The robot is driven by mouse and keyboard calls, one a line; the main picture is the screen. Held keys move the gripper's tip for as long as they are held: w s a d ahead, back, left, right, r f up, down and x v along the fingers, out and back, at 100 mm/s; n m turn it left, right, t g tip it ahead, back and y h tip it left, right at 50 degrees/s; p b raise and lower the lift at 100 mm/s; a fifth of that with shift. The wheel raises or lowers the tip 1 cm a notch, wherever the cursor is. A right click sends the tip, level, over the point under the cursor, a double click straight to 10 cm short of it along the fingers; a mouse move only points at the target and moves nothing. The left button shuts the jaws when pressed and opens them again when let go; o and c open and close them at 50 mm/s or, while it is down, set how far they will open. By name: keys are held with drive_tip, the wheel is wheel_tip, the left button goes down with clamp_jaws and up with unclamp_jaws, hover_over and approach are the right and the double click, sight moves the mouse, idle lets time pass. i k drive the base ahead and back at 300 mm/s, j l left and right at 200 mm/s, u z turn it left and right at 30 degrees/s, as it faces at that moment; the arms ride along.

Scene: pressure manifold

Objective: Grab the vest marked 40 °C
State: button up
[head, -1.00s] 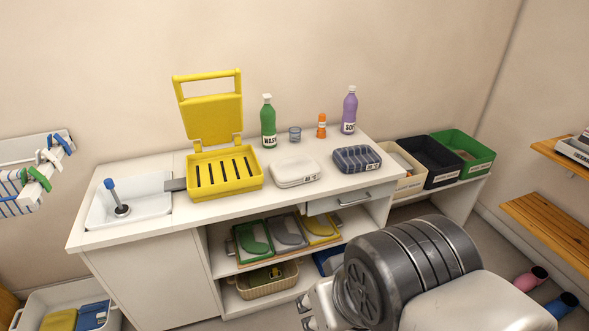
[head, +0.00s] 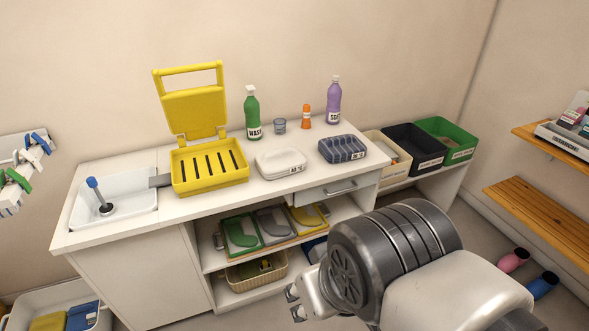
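Two folded garments lie on the white counter (head: 215,210). One is a white folded garment (head: 280,162), right of the yellow press. The other is a navy striped folded garment (head: 341,149), further right. Each has a small white tag on its front edge; the print is too small to read surely, so I cannot tell which is marked 40 °C. My gripper (head: 296,303) is in front of the counter, low in the picture, well apart from both garments. Its small fingertips are spread apart with nothing between them. My arm hides part of the floor and lower shelf.
The open yellow press (head: 209,172) stands beside the sink (head: 130,205). A green bottle (head: 252,114), a glass (head: 279,126), an orange bottle (head: 306,116) and a purple bottle (head: 333,101) stand behind the garments. Bins (head: 447,142) stand right. Counter front is clear.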

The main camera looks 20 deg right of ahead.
sight(274, 164)
drive_tip(key=i+l+z, duration=0.2)
drive_tip(key=i+z, duration=0.15)
drive_tip(key=i, duration=0.3)
drive_tip(key=i+z, duration=0.35)
drive_tip(key=i, duration=0.3)
drive_tip(key=i+j+z, duration=0.2)
drive_tip(key=i+z, duration=0.15)
drive_tip(key=i, duration=0.3)
